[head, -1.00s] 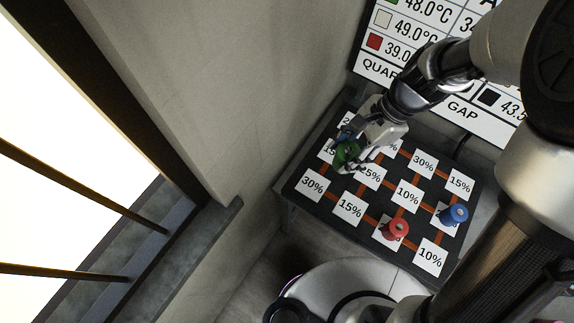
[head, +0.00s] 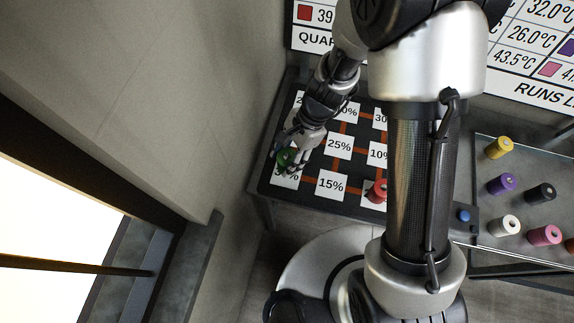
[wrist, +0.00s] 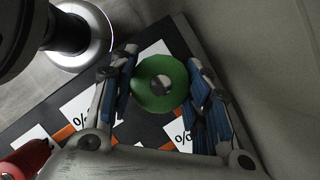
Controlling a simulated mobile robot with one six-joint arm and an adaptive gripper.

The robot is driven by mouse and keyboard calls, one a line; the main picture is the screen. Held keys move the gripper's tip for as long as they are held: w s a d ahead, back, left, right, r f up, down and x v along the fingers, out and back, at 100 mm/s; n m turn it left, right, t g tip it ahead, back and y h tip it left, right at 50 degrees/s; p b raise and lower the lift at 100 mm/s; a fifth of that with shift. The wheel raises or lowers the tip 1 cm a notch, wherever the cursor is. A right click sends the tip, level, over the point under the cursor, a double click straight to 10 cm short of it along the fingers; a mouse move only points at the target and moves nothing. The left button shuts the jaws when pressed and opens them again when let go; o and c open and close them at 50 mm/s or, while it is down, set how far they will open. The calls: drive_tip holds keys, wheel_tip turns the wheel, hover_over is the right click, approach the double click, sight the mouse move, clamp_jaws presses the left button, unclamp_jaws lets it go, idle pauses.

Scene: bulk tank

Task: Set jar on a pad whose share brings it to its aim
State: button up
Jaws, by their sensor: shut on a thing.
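My gripper (head: 290,158) is shut on a green jar (head: 286,156) at the left edge of the dark pad board (head: 259,179). In the head view the jar is over the front-left 30% pad (head: 283,181), covering part of it; I cannot tell whether it touches. In the wrist view the green jar (wrist: 148,98) sits between the blue-padded fingers. A red jar (head: 377,191) stands on a pad to the right. The 25% pad (head: 338,147) and 15% pad (head: 331,185) are bare. A blue jar (head: 463,215) shows right of my arm.
A glass-topped table (head: 482,240) at the right holds several jars, among them yellow (head: 498,148), purple (head: 501,184), and white (head: 504,226). A sign with temperatures (head: 530,60) stands behind. A wall (head: 180,100) rises close to the board's left. My arm hides the board's right part.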

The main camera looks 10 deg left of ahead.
drive_tip(key=shift+f+b, duration=0.75)
drive_tip(key=shift+f, duration=1.5)
drive_tip(key=shift+f, duration=0.2)
drive_tip(key=o, duration=1.2)
drive_tip(key=shift+c, duration=0.2)
